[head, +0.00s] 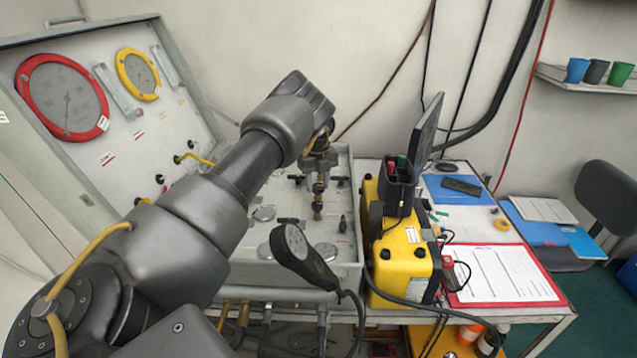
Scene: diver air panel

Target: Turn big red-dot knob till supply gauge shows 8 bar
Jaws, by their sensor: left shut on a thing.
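The open panel case has a large red-rimmed gauge (62,97) and a smaller yellow-rimmed gauge (138,75) in its raised lid. I cannot read their scales or labels, so I cannot tell which is the supply gauge. My left arm reaches across the case from the lower left. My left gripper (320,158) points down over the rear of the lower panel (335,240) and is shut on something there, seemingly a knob. The jaws hide most of it, and no red dot shows. A brass fitting (318,205) stands just in front. My right gripper is out of view.
A yellow and black unit (405,255) stands close on the right, with a monitor (427,130) behind. A red clipboard (505,275) lies further right. Hoses hang below the case.

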